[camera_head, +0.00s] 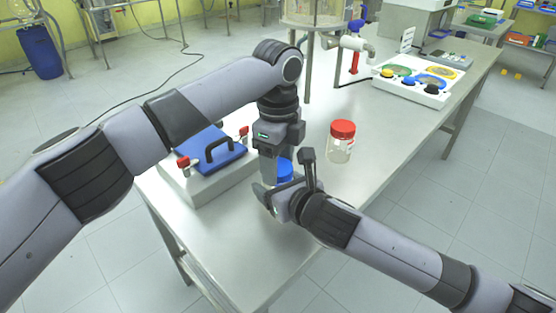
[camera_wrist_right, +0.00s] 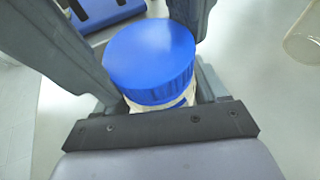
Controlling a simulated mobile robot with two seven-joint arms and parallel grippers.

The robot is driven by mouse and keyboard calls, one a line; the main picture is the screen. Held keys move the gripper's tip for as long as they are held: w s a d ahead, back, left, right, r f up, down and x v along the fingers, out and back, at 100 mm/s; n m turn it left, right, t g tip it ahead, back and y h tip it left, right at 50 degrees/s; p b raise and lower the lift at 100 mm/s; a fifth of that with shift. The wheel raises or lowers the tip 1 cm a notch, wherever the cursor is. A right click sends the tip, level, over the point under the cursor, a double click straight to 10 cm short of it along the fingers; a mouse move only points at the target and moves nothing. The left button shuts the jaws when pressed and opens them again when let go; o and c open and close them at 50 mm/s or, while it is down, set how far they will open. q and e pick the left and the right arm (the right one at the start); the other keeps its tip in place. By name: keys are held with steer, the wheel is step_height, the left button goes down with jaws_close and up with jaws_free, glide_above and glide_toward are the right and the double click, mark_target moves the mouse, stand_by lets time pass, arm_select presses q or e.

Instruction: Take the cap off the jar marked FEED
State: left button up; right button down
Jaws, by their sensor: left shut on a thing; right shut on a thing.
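A jar with a ribbed blue cap (camera_head: 285,168) stands on the bench, mostly hidden by my grippers. In the right wrist view its cap (camera_wrist_right: 150,62) fills the middle, and only a sliver of the pale jar body (camera_wrist_right: 188,101) shows below it. No marking on it can be read. My left gripper (camera_head: 279,167) reaches down from above and is shut on the blue cap. My right gripper (camera_head: 283,181) comes from the lower right and is shut on the jar body below the cap. The cap appears to sit on the jar.
A clear jar with a red cap (camera_head: 342,141) stands to the right. A white device with a blue lid (camera_head: 217,152) and black handle is close on the left. A tray of coloured pieces (camera_head: 419,78) lies farther back. The bench (camera_head: 372,186) is clear at front right.

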arm_select(q)
steer(key=o, duration=1.2)
steer(key=shift+c, duration=0.2)
steer(key=shift+r, duration=0.15)
steer(key=shift+r, duration=2.15)
arm_select(e)
jaws_free()
steer(key=shift+s+r, duration=0.1)
